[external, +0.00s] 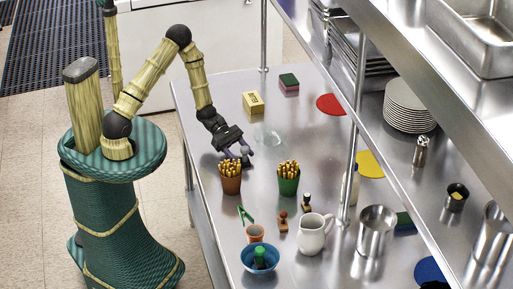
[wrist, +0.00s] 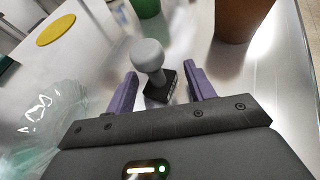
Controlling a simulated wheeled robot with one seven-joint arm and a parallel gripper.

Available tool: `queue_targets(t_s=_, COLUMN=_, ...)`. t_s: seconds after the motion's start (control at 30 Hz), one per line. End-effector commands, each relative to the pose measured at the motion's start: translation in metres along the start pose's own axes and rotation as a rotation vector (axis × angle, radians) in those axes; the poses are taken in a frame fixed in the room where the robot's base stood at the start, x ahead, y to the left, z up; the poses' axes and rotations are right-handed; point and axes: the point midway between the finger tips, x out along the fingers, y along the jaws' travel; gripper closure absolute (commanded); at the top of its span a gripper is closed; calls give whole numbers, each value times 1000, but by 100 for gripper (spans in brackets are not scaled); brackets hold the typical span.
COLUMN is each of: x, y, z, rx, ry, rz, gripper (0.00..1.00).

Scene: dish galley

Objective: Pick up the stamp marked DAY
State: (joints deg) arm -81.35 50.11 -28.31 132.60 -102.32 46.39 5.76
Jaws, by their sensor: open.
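A stamp with a grey rounded handle and a black base (wrist: 149,56) stands on the steel counter in the wrist view. My gripper (wrist: 164,88) is open, with its purple fingers on either side of the stamp's base and some gap visible. Any marking on the base is too small to read. In the external view my gripper (external: 243,152) is low over the counter, behind the brown cup, and the grey stamp is hard to make out there. Two other stamps, one with a reddish handle (external: 283,220) and one with a dark handle (external: 306,201), stand nearer the white pitcher; their markings are not readable.
A brown cup (external: 230,184) and a green cup (external: 288,186), both full of sticks, stand close to my gripper. A clear glass item (external: 268,136) is beside it. A white pitcher (external: 312,236) and a blue bowl (external: 260,260) stand farther forward. A shelf post (external: 350,175) rises at right.

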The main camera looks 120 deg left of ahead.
Motion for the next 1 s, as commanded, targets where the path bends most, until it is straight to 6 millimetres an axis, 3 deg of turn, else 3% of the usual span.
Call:
queue_targets(t_s=0.2, x=22, y=0, z=0, rx=0, ry=0, rz=0, gripper=46)
queue_targets(t_s=0.7, x=21, y=0, z=0, rx=0, ry=0, rz=1, gripper=46)
queue_targets(t_s=0.93, x=21, y=0, z=0, rx=0, ry=0, rz=1, gripper=89)
queue_targets(t_s=1.0, x=21, y=0, z=0, rx=0, ry=1, rz=1, gripper=89)
